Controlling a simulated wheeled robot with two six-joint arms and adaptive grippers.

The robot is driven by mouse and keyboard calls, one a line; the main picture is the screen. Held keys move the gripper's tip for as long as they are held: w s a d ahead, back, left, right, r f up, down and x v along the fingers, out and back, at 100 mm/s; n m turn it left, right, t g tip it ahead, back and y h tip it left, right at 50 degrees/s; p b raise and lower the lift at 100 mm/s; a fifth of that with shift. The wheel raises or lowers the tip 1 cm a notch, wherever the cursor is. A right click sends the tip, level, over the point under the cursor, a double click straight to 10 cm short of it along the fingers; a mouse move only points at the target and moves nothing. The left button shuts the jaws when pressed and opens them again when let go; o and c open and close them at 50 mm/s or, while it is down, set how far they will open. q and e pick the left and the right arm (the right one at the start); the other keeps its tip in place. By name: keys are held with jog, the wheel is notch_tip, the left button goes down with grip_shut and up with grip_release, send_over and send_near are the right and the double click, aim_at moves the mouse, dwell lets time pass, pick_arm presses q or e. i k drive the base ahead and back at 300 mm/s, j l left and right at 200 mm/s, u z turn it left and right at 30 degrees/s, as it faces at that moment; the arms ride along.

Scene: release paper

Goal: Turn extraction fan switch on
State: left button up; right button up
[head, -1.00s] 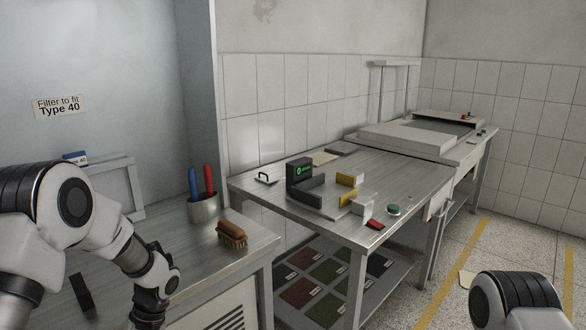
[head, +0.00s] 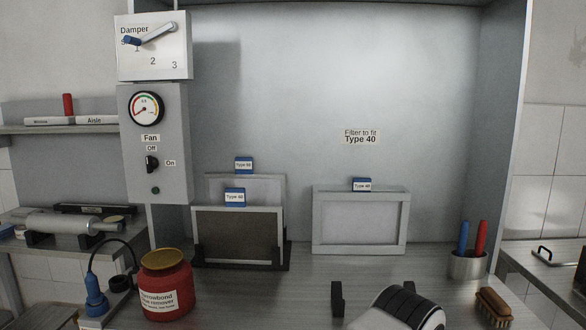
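The extraction fan switch (head: 152,164) is a black rotary knob on a grey control box (head: 172,120) at the left of the head view. Labels "Fan", "Off" above the knob and "On" to its right surround it. The knob looks roughly upright, toward "Off". A round gauge (head: 146,109) sits above it and a small dark round lamp or button (head: 155,190) below it. Part of one of my arms shows at the bottom right of centre, far from the switch. Neither gripper can be seen in the head view.
A damper box (head: 155,50) with a lever is above the fan box. A red jar (head: 167,284) and a blue-handled corded tool (head: 95,293) stand below it. Framed filters (head: 240,235) (head: 360,221), a cup (head: 467,265) and a brush (head: 494,305) occupy the bench.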

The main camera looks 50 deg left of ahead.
aim_at(152, 162)
jog(key=u, duration=2.45)
